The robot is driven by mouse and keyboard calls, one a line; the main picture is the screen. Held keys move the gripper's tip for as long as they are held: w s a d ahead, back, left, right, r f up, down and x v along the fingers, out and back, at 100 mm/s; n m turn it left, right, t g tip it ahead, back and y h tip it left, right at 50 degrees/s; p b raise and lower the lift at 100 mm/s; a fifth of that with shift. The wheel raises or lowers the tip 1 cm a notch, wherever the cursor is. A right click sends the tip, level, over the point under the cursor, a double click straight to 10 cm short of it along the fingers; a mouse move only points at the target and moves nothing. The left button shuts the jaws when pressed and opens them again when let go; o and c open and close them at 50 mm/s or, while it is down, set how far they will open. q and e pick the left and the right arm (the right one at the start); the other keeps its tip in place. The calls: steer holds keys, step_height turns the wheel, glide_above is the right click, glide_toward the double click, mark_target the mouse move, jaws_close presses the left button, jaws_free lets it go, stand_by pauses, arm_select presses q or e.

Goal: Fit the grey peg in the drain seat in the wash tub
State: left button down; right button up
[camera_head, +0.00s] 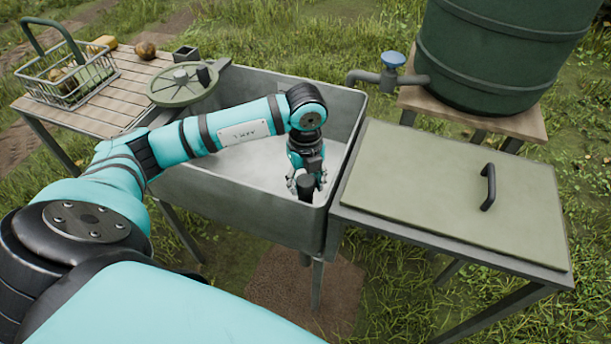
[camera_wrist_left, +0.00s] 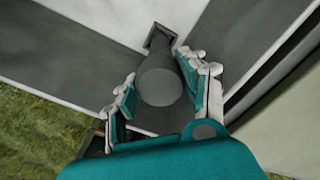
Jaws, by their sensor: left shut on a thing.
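The grey peg (camera_head: 305,188) is dark and stands roughly upright inside the wash tub (camera_head: 352,118), near its front right corner. My left gripper (camera_head: 306,183) points down into the tub and is shut on the peg. In the left wrist view, the fingers lie on either side of the peg's round end (camera_wrist_left: 160,82). A small dark square fitting, which looks like the drain seat (camera_wrist_left: 160,36), shows just beyond the peg. The peg partly covers it, and I cannot tell whether the peg is inside it. My right gripper is not in view.
A slatted table (camera_head: 120,98) with a wire basket (camera_head: 70,80), a round green lid (camera_head: 183,86) and loose fruit stands left of the tub. A lidded bench (camera_head: 430,185) adjoins it on the right. A tap (camera_head: 390,75) from a green barrel (camera_head: 490,50) is behind.

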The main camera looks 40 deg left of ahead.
arm_select(q)
steer(key=shift+f, duration=0.3)
steer(key=shift+c, duration=0.6)
jaws_free()
steer(key=shift+r, duration=0.1)
steer(key=shift+r+p, duration=2.1)
steer(key=shift+r, duration=0.85)
steer(key=shift+s+a, duration=0.1)
